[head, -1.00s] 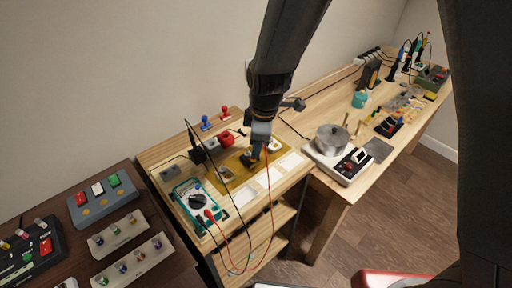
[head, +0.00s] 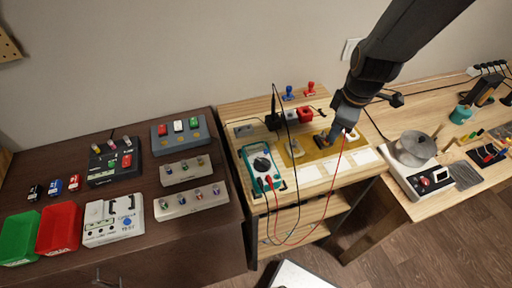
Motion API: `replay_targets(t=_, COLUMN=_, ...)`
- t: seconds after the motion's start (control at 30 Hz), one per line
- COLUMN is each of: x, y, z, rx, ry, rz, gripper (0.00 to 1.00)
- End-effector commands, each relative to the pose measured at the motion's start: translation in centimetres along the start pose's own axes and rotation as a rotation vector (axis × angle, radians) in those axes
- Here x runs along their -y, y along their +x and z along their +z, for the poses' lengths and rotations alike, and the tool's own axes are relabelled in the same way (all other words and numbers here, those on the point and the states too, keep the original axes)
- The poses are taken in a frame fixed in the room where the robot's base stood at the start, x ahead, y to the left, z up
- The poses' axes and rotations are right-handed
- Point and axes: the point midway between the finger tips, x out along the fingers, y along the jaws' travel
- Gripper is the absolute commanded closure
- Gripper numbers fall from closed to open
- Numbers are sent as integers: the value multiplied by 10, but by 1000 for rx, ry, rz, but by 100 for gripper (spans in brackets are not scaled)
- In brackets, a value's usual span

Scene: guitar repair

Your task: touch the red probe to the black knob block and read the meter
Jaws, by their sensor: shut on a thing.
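The teal multimeter (head: 262,164) lies on the light wooden bench, left of the yellow mat (head: 306,152). Its display is too small to read. A small dark block (head: 323,139), which looks like the black knob block, sits on the mat. My gripper (head: 345,128) is above the right part of the mat, just right of the dark block. It is shut on the red probe, whose body is mostly hidden in the jaws. A red lead (head: 338,165) hangs from the jaws and loops down towards the meter. I cannot tell whether the probe touches the block.
A red block (head: 305,115) and dark blocks stand behind the mat. White pads (head: 339,163) lie along its front. A pot (head: 413,148) on a white unit stands to the right. The dark bench at left holds bins and pedal boxes (head: 180,130).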

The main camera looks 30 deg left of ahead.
Motion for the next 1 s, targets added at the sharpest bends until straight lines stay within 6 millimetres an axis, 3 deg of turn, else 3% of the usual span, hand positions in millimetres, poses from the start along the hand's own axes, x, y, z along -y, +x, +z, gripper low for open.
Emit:
replay_targets(t=0.27, x=0, y=-3, z=0, rx=0, ry=0, rz=-1, gripper=100)
replay_targets(t=1.0, x=-8, y=-59, z=-6, rx=0, ry=0, rz=0, gripper=100)
